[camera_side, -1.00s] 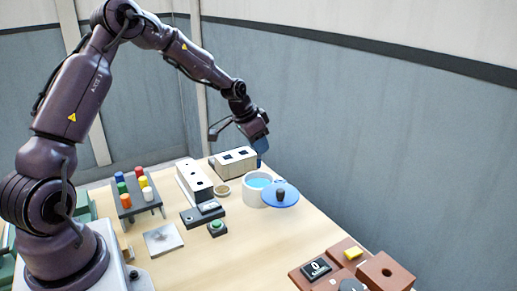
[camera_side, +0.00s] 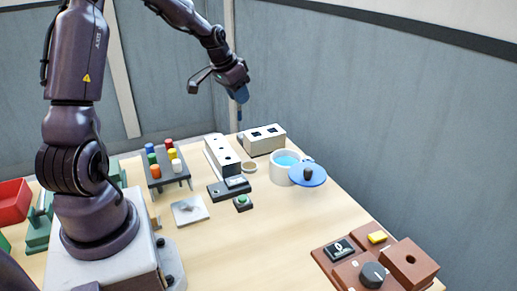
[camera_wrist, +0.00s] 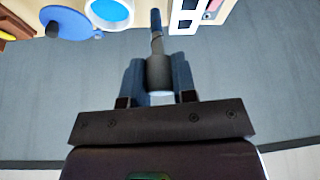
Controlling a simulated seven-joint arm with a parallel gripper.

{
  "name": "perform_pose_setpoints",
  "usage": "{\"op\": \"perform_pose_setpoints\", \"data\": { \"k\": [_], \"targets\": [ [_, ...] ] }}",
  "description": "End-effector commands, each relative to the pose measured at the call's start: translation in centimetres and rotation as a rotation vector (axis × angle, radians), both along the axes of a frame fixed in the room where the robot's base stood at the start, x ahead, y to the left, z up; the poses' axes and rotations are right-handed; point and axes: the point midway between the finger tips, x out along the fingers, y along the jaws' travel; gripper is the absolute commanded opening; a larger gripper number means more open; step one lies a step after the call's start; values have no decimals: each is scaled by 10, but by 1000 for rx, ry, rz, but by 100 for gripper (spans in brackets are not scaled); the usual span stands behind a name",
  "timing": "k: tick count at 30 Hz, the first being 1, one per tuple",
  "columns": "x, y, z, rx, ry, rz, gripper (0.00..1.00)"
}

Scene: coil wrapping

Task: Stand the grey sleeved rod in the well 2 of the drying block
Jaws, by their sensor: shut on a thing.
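My gripper (camera_side: 240,94) is shut on the grey sleeved rod (camera_wrist: 156,42) and holds it up at the back of the table. In the wrist view the rod points away from my gripper (camera_wrist: 158,72), with a thicker grey part between the blue fingers and a thin dark tip. In the side view the rod (camera_side: 239,114) hangs roughly upright above the back-left end of a white block with dark square openings (camera_side: 266,143). A long white block with small round holes (camera_side: 224,160) stands left of it. I cannot tell which is the drying block; no well numbers are readable.
A white pot of blue liquid (camera_side: 284,172) stands in front, with a blue lid (camera_side: 316,178) beside it. A small round dish (camera_side: 249,167) lies between the blocks and pot. A rack of coloured pegs (camera_side: 170,180) stands left.

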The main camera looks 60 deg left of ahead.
Motion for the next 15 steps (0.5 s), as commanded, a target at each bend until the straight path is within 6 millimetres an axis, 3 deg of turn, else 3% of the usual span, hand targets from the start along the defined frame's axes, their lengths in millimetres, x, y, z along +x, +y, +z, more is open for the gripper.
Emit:
{"op": "perform_pose_setpoints", "data": {
  "k": [3,7,15],
  "targets": [
    [-21,-4,1,0,2,26,1],
    [-22,-8,-6,-1,0,19,1],
    [23,24,-32,-3,-1,10,1]
  ]
}}
